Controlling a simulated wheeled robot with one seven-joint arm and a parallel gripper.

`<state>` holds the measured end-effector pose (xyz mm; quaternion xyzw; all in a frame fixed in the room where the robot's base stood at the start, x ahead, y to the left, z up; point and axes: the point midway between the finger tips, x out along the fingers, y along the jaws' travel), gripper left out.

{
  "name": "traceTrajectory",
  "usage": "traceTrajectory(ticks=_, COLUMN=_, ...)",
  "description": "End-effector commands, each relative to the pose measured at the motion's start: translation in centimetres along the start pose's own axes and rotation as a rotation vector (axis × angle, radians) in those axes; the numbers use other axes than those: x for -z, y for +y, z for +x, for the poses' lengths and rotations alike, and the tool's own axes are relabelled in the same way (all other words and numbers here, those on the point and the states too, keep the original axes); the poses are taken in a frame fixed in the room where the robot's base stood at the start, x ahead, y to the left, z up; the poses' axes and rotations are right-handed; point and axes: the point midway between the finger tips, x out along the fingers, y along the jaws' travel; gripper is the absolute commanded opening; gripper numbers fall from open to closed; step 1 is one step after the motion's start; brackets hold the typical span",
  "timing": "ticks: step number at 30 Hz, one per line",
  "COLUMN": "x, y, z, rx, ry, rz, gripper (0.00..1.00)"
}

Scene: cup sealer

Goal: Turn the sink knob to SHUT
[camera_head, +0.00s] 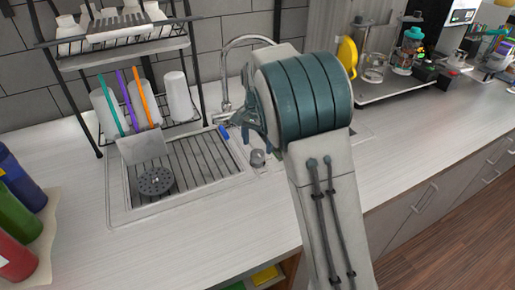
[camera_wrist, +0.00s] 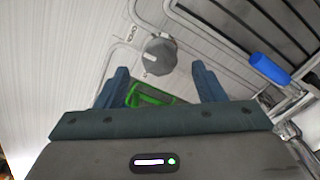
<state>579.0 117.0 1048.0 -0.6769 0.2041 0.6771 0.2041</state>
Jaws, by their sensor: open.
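The sink knob is a grey round knob (camera_wrist: 160,54) on the sink rim, in front of my gripper (camera_wrist: 161,74) in the wrist view. In the head view the knob (camera_head: 258,158) sits just right of the basin, below my gripper. The knob lies just beyond the fingertips in the wrist view, and I see no contact. My wrist hides part of the sink in the head view.
A dish rack (camera_head: 122,52) with cups stands behind the sink. Bottles (camera_head: 20,212) stand at the left. The counter (camera_head: 190,240) in front of the sink is clear.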

Motion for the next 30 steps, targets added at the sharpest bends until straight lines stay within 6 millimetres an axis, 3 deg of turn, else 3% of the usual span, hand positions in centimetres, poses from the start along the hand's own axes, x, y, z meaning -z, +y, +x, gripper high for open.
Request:
traceTrajectory(ticks=7, x=0.0, y=0.0, z=3.0, rx=-0.001, ry=-0.001, rz=-0.001, gripper=0.63)
traceTrajectory(ticks=18, x=0.0, y=0.0, z=3.6, rx=0.000, ry=0.001, rz=-0.001, gripper=0.63)
traceTrajectory(ticks=23, x=0.0, y=0.0, z=3.5, rx=0.000, ry=0.000, rz=-0.001, gripper=0.18)
traceTrajectory(ticks=30, x=0.0, y=0.0, z=3.5, rx=0.000, ry=0.001, rz=-0.008, gripper=0.18)
